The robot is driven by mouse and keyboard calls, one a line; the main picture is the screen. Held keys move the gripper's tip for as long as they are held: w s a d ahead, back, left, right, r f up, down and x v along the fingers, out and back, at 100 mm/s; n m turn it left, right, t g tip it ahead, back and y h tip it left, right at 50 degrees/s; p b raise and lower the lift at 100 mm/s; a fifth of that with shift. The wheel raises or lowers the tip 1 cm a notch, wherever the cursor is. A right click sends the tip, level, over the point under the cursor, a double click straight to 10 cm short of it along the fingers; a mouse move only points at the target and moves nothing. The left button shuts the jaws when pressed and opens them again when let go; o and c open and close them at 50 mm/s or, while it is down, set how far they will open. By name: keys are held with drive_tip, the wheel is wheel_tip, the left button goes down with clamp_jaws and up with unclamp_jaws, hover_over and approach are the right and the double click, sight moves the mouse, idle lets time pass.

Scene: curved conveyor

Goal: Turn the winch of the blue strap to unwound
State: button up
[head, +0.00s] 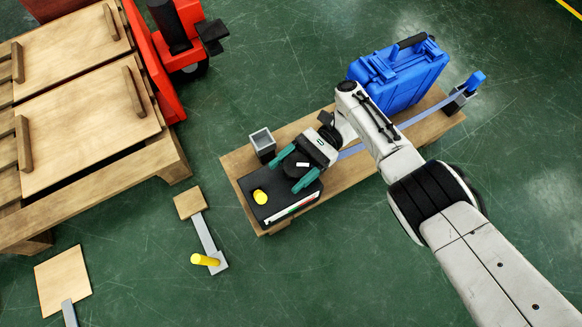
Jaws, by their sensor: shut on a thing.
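The blue strap (418,118) runs from near my wrist along the bench to a blue-topped black post (475,82) at the far right end. My gripper (284,178) has its teal fingers over the winch, on either side of a dark part of it, right of the yellow knob. The fingers are shut on that part, which is mostly hidden between them.
A blue case (398,72) stands on the bench (435,124) behind my arm.

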sight(290, 170)
drive_tip(key=o, duration=1)
drive_tip(key=shift+s, duration=0.1)
drive_tip(key=shift+c, duration=0.2)
wheel_tip(290, 170, up, 4)
drive_tip(key=p, duration=0.3)
drive_tip(key=shift+f+p, duration=0.15)
drive_tip(key=shift+p, duration=0.2)
drive_tip(key=s+r+p, duration=0.1)
drive_tip(key=p, duration=0.1)
drive_tip(key=s+r+p, duration=0.1)
drive_tip(key=p, duration=0.1)
drive_tip(key=shift+d+r, duration=0.2)
drive_tip(key=shift+d, duration=0.05)
drive_tip(key=s+d+r+p, duration=0.3)
drive_tip(key=s+r+p, duration=0.3)
drive_tip(key=s+p, duration=0.5)
drive_tip(key=shift+s+d+r+p, duration=0.25)
drive_tip(key=shift+r+p, duration=0.15)
drive_tip(key=shift+p, duration=1.9)
